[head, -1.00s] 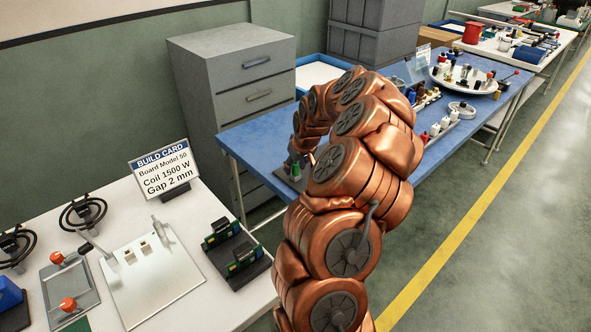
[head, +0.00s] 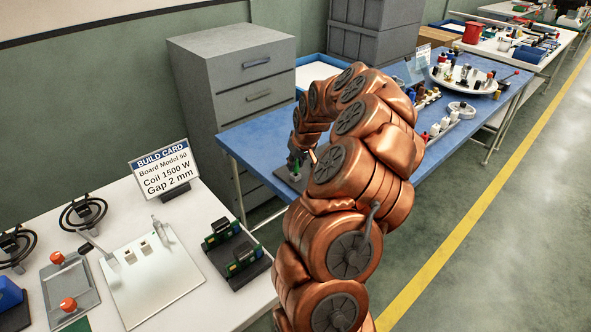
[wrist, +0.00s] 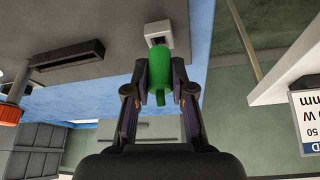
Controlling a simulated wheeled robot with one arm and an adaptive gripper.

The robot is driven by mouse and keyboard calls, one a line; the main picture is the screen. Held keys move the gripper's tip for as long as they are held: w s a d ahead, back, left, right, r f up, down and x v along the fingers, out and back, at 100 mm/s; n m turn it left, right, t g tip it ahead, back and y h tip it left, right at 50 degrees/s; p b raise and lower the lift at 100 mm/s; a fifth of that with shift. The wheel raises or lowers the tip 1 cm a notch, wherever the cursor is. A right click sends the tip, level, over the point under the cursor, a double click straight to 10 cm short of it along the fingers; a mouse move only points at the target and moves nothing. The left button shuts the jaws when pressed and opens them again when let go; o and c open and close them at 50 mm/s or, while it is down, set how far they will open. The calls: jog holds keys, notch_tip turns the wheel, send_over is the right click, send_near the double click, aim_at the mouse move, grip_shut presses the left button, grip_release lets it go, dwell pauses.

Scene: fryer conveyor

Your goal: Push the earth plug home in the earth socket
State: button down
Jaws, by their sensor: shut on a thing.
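The green earth plug (wrist: 159,66) is between the two fingers of my gripper (wrist: 160,84) in the wrist view. My gripper is shut on it. A small pale square socket (wrist: 153,27) with a dark opening lies straight beyond the plug's far end, in line with it. The plug's end overlaps the socket's near edge in this view; I cannot tell whether it has entered. In the head view a bit of the green plug (head: 296,168) shows low over the near-left end of the blue table, beside my arm. The socket is too small to make out there.
The blue table (head: 255,137) holds a white round tray (head: 447,78) and several small parts at its far right. A grey drawer cabinet (head: 215,95) stands behind its left end. A white bench (head: 185,290) with a build card (head: 163,172) is at the left.

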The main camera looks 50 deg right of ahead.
jog(key=shift+r, duration=1.9)
jog(key=shift+a, duration=0.1)
